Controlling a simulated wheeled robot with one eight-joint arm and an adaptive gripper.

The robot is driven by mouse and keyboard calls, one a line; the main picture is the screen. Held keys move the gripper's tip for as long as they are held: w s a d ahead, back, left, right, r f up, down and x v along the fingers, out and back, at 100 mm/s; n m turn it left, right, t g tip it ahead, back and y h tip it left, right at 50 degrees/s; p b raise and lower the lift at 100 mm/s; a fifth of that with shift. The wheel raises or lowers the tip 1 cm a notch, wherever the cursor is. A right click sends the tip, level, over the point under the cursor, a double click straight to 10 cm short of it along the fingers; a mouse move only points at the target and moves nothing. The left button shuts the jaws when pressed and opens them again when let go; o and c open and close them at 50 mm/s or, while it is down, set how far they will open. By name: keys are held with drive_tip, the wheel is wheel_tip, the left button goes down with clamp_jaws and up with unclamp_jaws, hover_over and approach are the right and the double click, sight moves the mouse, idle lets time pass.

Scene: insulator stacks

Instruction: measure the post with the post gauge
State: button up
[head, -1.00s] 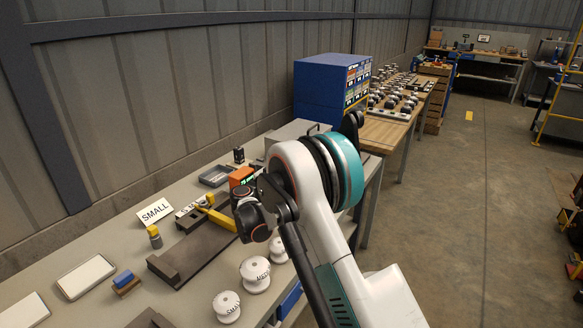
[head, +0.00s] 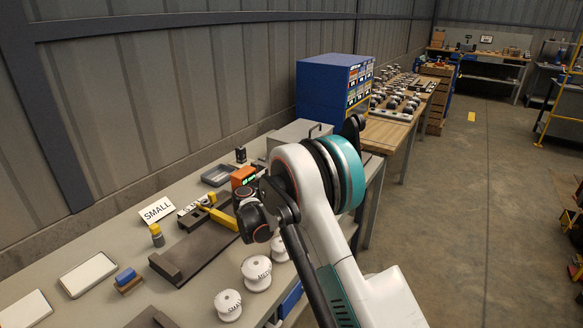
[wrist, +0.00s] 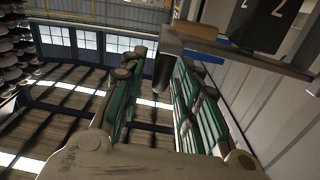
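On the bench lies a long dark grey fixture (head: 190,262) with a raised end block and a yellow bar (head: 217,236) at its far end; it may be the post gauge, but I cannot be sure. White spool-shaped posts stand at the bench's front edge: a near one (head: 228,305) marked SMALL, a lettered middle one (head: 257,272) and a partly hidden one (head: 279,249). My arm hides the area behind it, and my gripper's fingers cannot be made out in the head view.
An orange device (head: 243,177) and blue cabinet (head: 335,90) stand farther back.

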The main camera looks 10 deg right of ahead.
drive_tip(key=v, duration=1.2)
drive_tip(key=shift+r, duration=0.15)
